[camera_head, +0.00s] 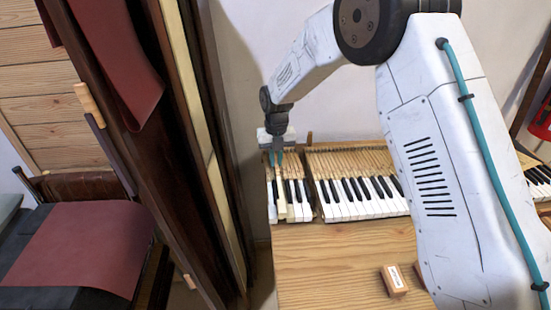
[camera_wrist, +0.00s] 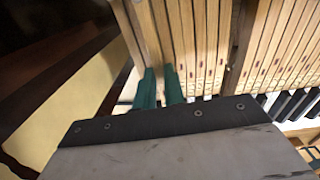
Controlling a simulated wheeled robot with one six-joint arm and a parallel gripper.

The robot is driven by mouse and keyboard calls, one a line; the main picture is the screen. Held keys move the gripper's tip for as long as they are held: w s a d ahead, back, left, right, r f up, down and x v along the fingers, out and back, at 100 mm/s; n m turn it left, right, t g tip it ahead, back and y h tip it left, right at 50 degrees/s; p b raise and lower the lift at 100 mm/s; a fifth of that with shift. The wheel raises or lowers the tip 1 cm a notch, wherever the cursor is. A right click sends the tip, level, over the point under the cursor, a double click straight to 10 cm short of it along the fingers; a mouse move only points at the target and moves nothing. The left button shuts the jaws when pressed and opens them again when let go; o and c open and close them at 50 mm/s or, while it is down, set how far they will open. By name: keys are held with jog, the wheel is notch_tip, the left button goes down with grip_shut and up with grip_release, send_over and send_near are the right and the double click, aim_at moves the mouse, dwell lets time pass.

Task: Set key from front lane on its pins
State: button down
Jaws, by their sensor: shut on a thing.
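My gripper (camera_head: 277,160) has teal fingers and is over the left end of the keyboard, pointing down. In the wrist view its fingers (camera_wrist: 160,88) are close together with a pale wooden key stick (camera_wrist: 149,40) between them. In the head view this key (camera_head: 281,200) runs forward from the fingers, its front end over the white keys at the left. It lies roughly in line with the neighbouring keys. The pins beneath it are hidden, and I cannot tell whether the key touches them.
The keyboard (camera_head: 360,197) continues right behind my arm, with a dark gap dividing its left section. Bare wooden bench (camera_head: 330,265) lies in front, with a small labelled wooden block (camera_head: 394,280). A tall dark wooden panel (camera_head: 165,150) stands close at the left.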

jog(key=shift+w, duration=0.3)
dwell(0.4)
jog(key=shift+f, duration=0.65)
dwell(0.9)
jog(key=c, duration=1.8)
grip_release()
jog(key=shift+r, duration=0.15)
jog(key=shift+r, duration=1)
jog(key=o, duration=0.5)
jog(key=shift+o, duration=0.2)
